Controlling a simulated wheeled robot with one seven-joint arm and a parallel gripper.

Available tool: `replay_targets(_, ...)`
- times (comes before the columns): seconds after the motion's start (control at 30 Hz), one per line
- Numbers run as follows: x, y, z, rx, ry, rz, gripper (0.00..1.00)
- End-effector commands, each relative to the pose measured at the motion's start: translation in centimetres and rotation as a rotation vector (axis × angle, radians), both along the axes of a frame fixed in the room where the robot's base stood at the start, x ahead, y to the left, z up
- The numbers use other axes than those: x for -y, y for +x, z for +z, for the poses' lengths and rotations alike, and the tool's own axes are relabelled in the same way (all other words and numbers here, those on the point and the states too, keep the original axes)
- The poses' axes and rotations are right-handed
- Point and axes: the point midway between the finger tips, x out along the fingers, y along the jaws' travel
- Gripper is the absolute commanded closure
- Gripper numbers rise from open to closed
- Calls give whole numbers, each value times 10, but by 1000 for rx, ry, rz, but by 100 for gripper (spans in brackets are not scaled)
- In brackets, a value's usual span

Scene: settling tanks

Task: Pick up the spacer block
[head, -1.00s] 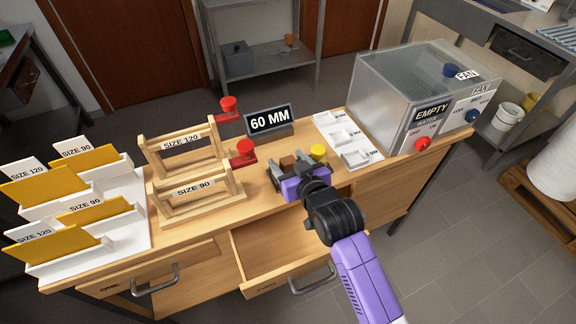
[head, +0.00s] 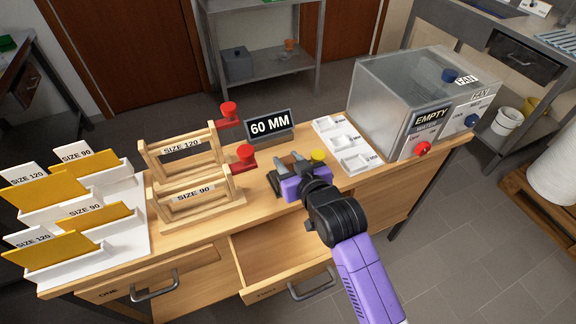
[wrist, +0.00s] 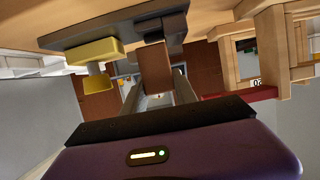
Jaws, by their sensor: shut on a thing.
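My gripper (head: 290,161) is over the front middle of the workbench, with its two grey fingers close together. In the wrist view, a brown block (wrist: 155,68), which I take to be the spacer block, sits between the fingertips of my gripper (wrist: 157,88). My gripper is shut on it. In the head view the block is mostly hidden by the fingers. A dark fixture (head: 276,188) with a yellow knob (head: 318,156) is at the gripper. The fixture (wrist: 115,25) and knob (wrist: 95,52) also show right by the block in the wrist view; I cannot tell if they touch.
Wooden frames (head: 185,160) with red knobs stand left of the gripper. A 60 MM sign (head: 269,123) stands behind, white trays (head: 352,160) and a grey EMPTY box (head: 385,105) to the right. An open drawer (head: 285,262) juts out in front.

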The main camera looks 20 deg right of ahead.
Motion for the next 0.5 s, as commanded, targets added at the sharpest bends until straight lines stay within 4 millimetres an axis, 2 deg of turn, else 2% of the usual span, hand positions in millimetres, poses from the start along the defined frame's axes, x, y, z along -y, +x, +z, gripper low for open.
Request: replay_targets(0.5,-1,1,133,9,0,1,100)
